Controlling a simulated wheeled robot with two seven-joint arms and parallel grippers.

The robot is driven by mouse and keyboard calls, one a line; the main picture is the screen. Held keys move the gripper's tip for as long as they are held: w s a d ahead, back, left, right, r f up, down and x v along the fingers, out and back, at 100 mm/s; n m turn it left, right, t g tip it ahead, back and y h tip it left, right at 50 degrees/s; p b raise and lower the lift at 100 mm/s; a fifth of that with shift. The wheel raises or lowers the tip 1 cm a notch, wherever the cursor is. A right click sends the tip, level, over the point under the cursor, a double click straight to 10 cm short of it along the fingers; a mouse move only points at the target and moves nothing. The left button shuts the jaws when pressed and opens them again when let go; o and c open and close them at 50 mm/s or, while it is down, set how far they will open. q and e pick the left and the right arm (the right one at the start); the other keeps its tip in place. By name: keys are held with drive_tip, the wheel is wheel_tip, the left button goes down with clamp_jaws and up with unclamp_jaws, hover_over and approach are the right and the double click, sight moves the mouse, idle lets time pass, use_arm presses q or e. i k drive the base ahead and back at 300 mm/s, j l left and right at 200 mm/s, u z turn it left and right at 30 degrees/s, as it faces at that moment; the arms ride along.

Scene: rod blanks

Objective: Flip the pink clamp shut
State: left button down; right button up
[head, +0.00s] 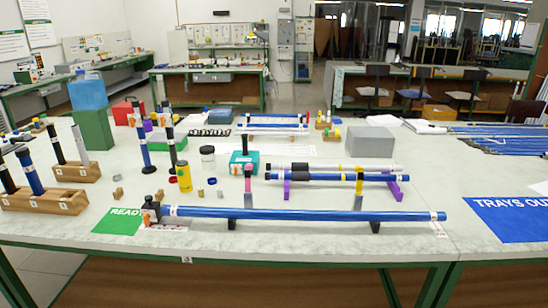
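The pink clamp (248,179) stands upright, its pink part above a grey lower part (248,200). It rises just behind the long blue rod (300,213), left of the middle of the table, and looks open rather than folded down over the rod. A similar yellow clamp (359,180) stands upright farther right along the same rod. The rod lies level on dark supports, with a black fitting (151,207) at its left end. Neither of my grippers is in the head view.
Behind the rod, another blue rod (325,177) rests on purple supports. A yellow cylinder (184,176) and a teal box (241,165) stand nearby. Wooden blocks (80,171) hold upright rods at left. A blue sign (510,218) lies at right. The front table strip is clear.

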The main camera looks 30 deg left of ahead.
sight(248, 167)
drive_tip(key=k+j+z, duration=0.2)
drive_tip(key=j, duration=0.2)
drive_tip(key=j+z, duration=0.2)
drive_tip(key=j, duration=0.2)
drive_tip(key=k+j+z, duration=0.2)
drive_tip(key=j, duration=0.2)
drive_tip(key=k+j, duration=0.15)
drive_tip(key=j, duration=0.25)
drive_tip(key=k+j, duration=0.15)
drive_tip(key=j, duration=0.2)
drive_tip(key=k+j+z, duration=0.1)
drive_tip(key=j, duration=0.3)
drive_tip(key=k+j, duration=0.2)
drive_tip(key=j, duration=0.15)
drive_tip(key=k+j, duration=0.15)
drive_tip(key=j, duration=0.25)
